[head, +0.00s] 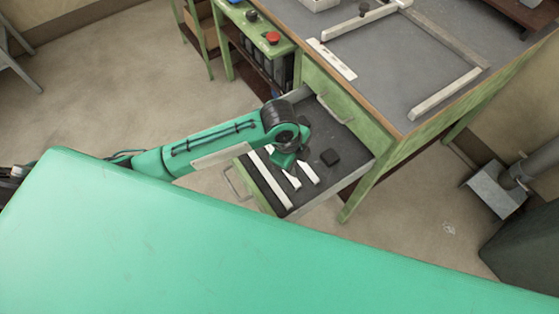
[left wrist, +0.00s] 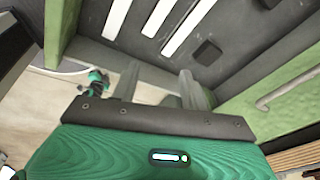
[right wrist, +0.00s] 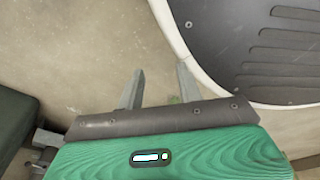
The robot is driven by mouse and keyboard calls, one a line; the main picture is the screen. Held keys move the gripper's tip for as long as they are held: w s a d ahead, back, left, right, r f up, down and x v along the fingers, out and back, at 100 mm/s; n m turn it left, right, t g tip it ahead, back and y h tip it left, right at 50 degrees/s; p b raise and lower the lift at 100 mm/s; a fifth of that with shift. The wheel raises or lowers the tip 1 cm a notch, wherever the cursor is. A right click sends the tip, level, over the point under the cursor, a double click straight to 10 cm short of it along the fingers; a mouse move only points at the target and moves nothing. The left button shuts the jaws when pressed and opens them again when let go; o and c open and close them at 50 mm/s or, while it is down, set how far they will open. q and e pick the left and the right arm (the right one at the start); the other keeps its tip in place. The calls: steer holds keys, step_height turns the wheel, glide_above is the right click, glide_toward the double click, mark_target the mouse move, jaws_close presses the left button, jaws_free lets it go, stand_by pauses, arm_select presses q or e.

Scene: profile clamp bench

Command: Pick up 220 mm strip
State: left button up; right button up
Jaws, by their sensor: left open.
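Several white strips of different lengths lie side by side in the open drawer (head: 342,176): a long strip (head: 268,180) at the left, a strip (head: 293,182) partly behind my gripper, and another strip (head: 309,172). The left wrist view shows three of them: a left strip (left wrist: 118,18), a middle strip (left wrist: 155,17) and a right strip (left wrist: 189,26). I cannot tell which is 220 mm. My left gripper (head: 285,159) is over the drawer, its fingers (left wrist: 158,86) apart and empty. My right gripper (right wrist: 159,84) is open and empty above the floor.
A dark block (head: 330,157) lies in the drawer right of the strips. The green bench (head: 400,60) stands behind, with a white strip (head: 332,59) and clamped profiles on top. A small green cabinet with a red button (head: 272,38) stands at the back.

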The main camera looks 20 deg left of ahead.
arm_select(q)
steer(key=w+a+m+g+y, duration=0.1)
steer(key=w+a+m+y, duration=0.2)
steer(key=w+a+m, duration=0.3)
steer(key=shift+n, duration=0.7)
steer(key=f, duration=0.2)
steer(key=a+f, duration=0.1)
steer(key=f, duration=0.4)
steer(key=shift+s+a+f, duration=0.15)
steer(key=shift+f, duration=0.05)
step_height(320, 180, down, 5)
steer(key=shift+f, duration=0.1)
arm_select(e)
steer(key=shift+s+a+f, duration=0.1)
steer(key=shift+s+f, duration=0.05)
steer(key=shift+s, duration=0.8)
arm_select(q)
steer(key=shift+c, duration=0.4)
steer(key=c, duration=0.7)
jaws_close()
arm_select(e)
steer(key=shift+w, duration=0.6)
